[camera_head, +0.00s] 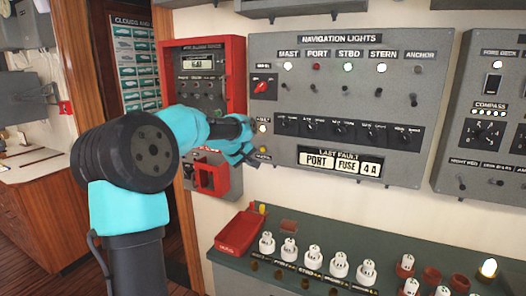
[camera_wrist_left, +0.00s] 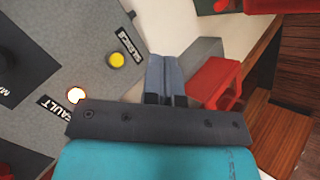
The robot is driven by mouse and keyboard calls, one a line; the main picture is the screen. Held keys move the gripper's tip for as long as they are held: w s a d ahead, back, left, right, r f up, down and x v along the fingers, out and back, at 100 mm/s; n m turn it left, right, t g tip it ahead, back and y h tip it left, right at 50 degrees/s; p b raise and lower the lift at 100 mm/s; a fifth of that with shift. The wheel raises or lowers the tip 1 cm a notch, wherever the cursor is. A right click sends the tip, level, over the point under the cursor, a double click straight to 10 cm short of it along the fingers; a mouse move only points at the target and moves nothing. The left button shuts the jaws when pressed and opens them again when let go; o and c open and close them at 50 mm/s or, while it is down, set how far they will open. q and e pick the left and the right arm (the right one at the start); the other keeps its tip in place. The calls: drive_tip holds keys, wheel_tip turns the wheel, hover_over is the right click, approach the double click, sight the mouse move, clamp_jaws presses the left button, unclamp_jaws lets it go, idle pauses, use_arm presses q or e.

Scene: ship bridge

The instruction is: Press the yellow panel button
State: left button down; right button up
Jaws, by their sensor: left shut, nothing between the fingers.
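The yellow button (camera_head: 264,150) is at the lower left of the grey navigation lights panel (camera_head: 345,100), partly hidden by my gripper in the head view. In the left wrist view the round yellow button (camera_wrist_left: 117,60) shows clear beside a black label. My left gripper (camera_head: 252,157) is shut and empty, just left of the button in the head view. In the left wrist view its closed fingers (camera_wrist_left: 162,62) lie to the right of the button, with a gap in the picture. I cannot tell their distance from the panel. My right gripper is out of view.
A lit fault lamp (camera_head: 263,128) sits above the button. A red-framed alarm box (camera_head: 204,75) is to the left, with a red bracket (camera_head: 212,176) below it, near my gripper. Below is a green shelf (camera_head: 300,232) with a red tray (camera_head: 240,232) and several white fuses.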

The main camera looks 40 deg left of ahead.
use_arm(q)
drive_tip(key=w+a, duration=0.3)
drive_tip(key=w, duration=0.5)
idle(2.2)
drive_tip(key=shift+w+a, duration=0.15)
drive_tip(key=shift+w, duration=0.2)
drive_tip(key=shift+w+a, duration=0.15)
drive_tip(key=shift+w, duration=0.2)
idle(0.8)
idle(0.3)
drive_tip(key=shift+s+d, duration=0.3)
drive_tip(key=shift+s, duration=0.5)
drive_tip(key=shift+s+d, duration=0.3)
drive_tip(key=shift+s, duration=0.45)
drive_tip(key=shift+s+d, duration=0.3)
drive_tip(key=shift+s, duration=0.5)
drive_tip(key=shift+s+d, duration=0.3)
drive_tip(key=shift+s, duration=0.45)
